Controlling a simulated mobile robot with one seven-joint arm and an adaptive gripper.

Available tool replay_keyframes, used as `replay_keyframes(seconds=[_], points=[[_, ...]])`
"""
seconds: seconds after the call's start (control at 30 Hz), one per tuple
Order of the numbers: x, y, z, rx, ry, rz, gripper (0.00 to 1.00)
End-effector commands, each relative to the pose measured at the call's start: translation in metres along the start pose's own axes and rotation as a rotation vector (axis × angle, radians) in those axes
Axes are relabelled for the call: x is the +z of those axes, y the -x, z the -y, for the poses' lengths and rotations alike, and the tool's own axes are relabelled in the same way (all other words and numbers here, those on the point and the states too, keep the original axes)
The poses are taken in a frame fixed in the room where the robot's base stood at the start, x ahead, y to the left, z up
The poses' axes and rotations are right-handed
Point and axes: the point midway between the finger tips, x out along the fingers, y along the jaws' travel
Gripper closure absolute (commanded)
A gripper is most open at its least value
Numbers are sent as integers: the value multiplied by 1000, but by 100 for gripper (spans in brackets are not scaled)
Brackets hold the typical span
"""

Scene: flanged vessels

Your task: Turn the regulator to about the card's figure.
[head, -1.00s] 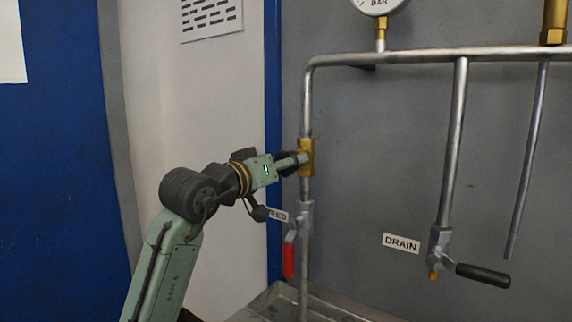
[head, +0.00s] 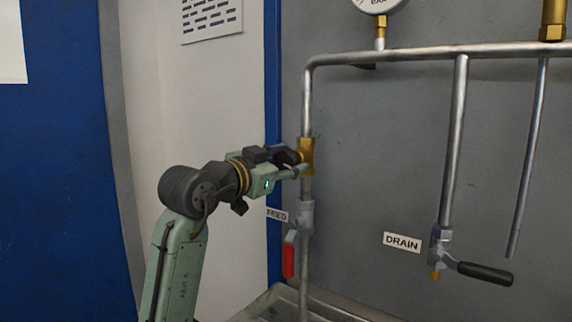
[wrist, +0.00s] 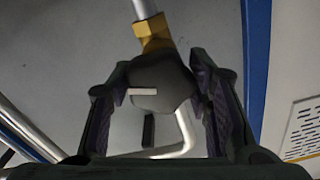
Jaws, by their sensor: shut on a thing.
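The regulator is a brass body (head: 307,157) on the upright pipe at the middle of the head view. In the wrist view its brass neck (wrist: 153,32) leads to a dark knob (wrist: 165,72) with a pale pointer mark lying nearly level, toward the left. My gripper (head: 292,161) reaches it from the left and is shut on the knob, one finger on each side. The fingers hide much of the knob in the head view. The card's figure cannot be read; a plain white sheet (head: 12,42) is cut off at the upper left.
A gauge (head: 376,5) marked BAR is cut off at the top, its needle unseen. Below the regulator is a red-handled FEED valve (head: 288,260). A black-handled DRAIN valve (head: 484,273) is at right. A metal tray (head: 272,302) lies underneath.

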Motion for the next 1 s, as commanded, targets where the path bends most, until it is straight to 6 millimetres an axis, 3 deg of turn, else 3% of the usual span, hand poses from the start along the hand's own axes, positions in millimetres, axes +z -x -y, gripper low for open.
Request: replay_keyframes(seconds=[0.6,0.63,0.9,1.0], points=[[0,0,0,0,-40,1,82],[0,0,0,0,-40,1,52],[0,0,0,0,-40,0,34],[0,0,0,0,-40,0,34]])
